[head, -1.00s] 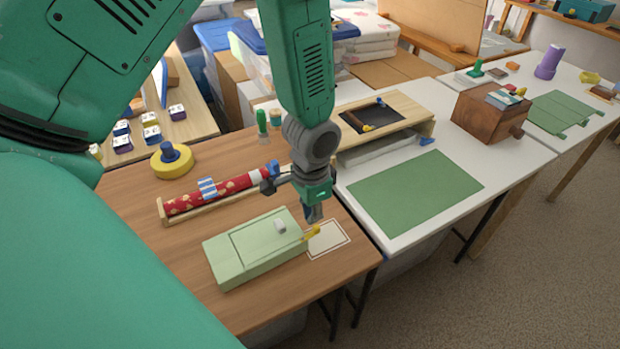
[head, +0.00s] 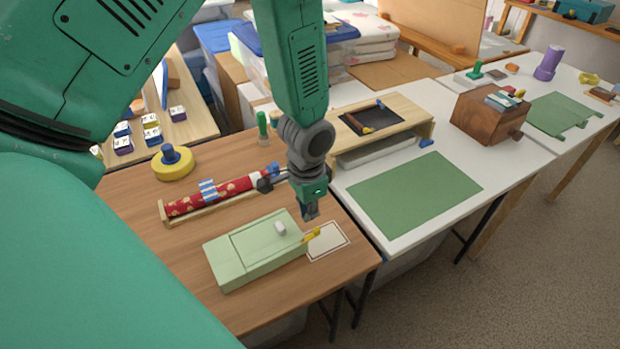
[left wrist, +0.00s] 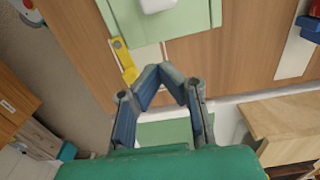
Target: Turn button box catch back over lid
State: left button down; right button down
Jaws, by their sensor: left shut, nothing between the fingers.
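The pale green button box (head: 256,251) lies on the brown table with its lid shut and a white knob (head: 280,228) on top. Its yellow catch (head: 312,234) sits at the box's right end and sticks out past the lid's edge. In the left wrist view the catch (left wrist: 124,62) hangs from the green box edge (left wrist: 170,22), pointing away from the lid. My left gripper (head: 311,216) is shut and empty, just above and behind the catch, apart from it. It also shows in the left wrist view (left wrist: 165,72). My right gripper is not in view.
A white outlined card (head: 328,242) lies right of the box. A red roll (head: 225,192) in a wooden holder is behind it, with a yellow round block (head: 172,163) farther left. A white table with a green mat (head: 415,192) stands at right.

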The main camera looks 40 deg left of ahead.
pick_arm(q)
jog(key=shift+d+r, duration=0.1)
dwell(0.3)
jog(key=shift+s+d+r+p, duration=0.2)
jog(key=shift+d+r+p, duration=0.35)
jog(key=shift+p, duration=0.2)
notch_tip(320, 180, up, 7)
jog(key=p, duration=0.7)
jog(key=shift+f, duration=0.15)
